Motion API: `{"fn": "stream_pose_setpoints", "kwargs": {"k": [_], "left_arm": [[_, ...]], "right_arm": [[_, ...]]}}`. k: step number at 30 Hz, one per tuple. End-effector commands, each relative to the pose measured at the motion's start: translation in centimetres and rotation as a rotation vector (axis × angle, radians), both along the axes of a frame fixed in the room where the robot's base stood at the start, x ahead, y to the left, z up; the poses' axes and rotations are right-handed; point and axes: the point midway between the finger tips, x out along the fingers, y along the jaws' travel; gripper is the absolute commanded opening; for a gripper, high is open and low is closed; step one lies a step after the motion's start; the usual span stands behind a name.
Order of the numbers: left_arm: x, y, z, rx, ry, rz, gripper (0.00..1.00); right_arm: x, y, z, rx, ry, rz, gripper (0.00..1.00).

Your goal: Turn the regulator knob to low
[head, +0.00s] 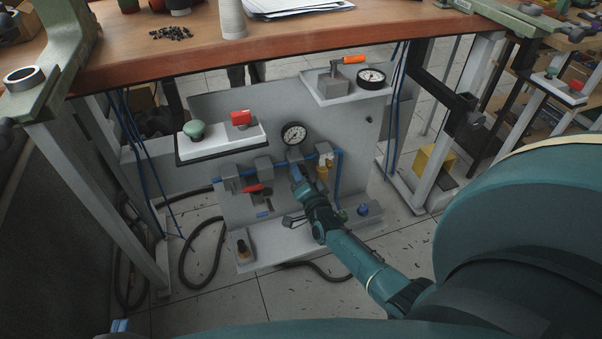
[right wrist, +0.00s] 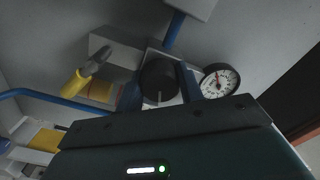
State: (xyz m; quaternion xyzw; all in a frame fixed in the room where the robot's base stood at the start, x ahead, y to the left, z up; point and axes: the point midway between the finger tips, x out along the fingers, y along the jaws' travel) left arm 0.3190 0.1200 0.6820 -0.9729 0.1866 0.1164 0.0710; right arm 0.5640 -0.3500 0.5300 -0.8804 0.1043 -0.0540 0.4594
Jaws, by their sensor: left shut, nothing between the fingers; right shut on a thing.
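The black regulator knob (right wrist: 157,82) with a pale pointer line sits between the two blue fingers of my right gripper (right wrist: 159,92) in the right wrist view. The right gripper (head: 297,174) is shut on it, reaching the panel from the lower right in the head view; there the gripper hides the knob. The pointer line points roughly down in the wrist picture. A round white gauge (head: 294,134) is just above the regulator; it also shows in the right wrist view (right wrist: 220,80). Only the blue tip of my left gripper (head: 119,326) shows at the bottom left; it is shut and empty.
A box with green and red buttons (head: 222,137) juts out at left. A second gauge (head: 371,77) and orange lever (head: 350,60) stand upper right. Hoses lie below.

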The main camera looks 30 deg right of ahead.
Motion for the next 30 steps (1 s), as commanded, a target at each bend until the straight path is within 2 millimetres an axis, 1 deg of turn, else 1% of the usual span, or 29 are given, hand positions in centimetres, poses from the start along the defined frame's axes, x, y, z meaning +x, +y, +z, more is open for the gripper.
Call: {"fn": "stream_pose_setpoints", "kwargs": {"k": [30], "left_arm": [[-0.75,0.02,-0.34,0.0,0.1,0.004,0.0]], "right_arm": [[-0.01,-0.14,0.08,-0.923,0.221,-0.003,0.14]]}}
